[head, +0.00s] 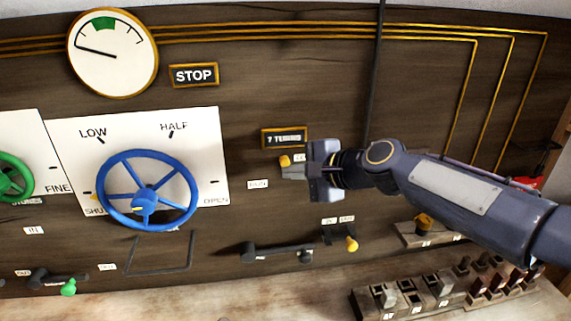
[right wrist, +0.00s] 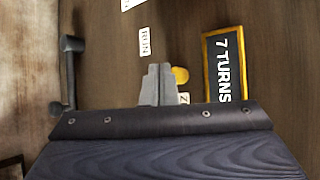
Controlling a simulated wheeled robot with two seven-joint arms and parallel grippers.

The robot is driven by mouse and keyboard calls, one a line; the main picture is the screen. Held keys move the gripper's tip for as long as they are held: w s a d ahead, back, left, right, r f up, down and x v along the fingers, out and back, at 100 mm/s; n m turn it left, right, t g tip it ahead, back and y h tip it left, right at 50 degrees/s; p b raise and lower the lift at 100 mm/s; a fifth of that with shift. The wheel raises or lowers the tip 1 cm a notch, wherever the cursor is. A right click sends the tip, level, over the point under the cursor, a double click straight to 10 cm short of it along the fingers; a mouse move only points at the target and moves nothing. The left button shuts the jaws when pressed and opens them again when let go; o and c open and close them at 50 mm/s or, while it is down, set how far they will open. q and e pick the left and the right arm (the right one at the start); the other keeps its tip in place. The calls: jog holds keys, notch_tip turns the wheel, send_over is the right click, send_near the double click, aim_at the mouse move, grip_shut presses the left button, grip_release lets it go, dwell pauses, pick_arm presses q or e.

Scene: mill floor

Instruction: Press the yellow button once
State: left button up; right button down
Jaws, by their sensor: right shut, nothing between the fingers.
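The yellow button (head: 285,161) is a small round knob on the dark wooden panel, just below the "7 TURNS" plate (head: 284,138). It also shows in the right wrist view (right wrist: 181,75), partly hidden behind my fingertips. My right gripper (head: 290,172) is shut and empty, its fingertips at the button's lower right edge in the head view. In the right wrist view my right gripper (right wrist: 158,84) covers the button's left side. I cannot tell whether the fingertips touch it. My left gripper is not in view.
A blue handwheel (head: 147,190) and a round gauge (head: 112,53) are at the left. Below are a dark horizontal lever (head: 277,252), a yellow-tipped switch (head: 351,244) and a bank of switches (head: 411,295). A dark vertical rod (head: 375,75) runs above my right arm.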

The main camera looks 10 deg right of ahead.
jog(key=shift+w, duration=0.1)
jog(key=shift+w, duration=0.3)
jog(key=shift+w, duration=0.5)
dwell(0.9)
jog(key=shift+s, duration=0.9)
jog(key=shift+s, duration=0.1)
jog(key=s, duration=0.4)
jog(key=shift+s, duration=0.4)
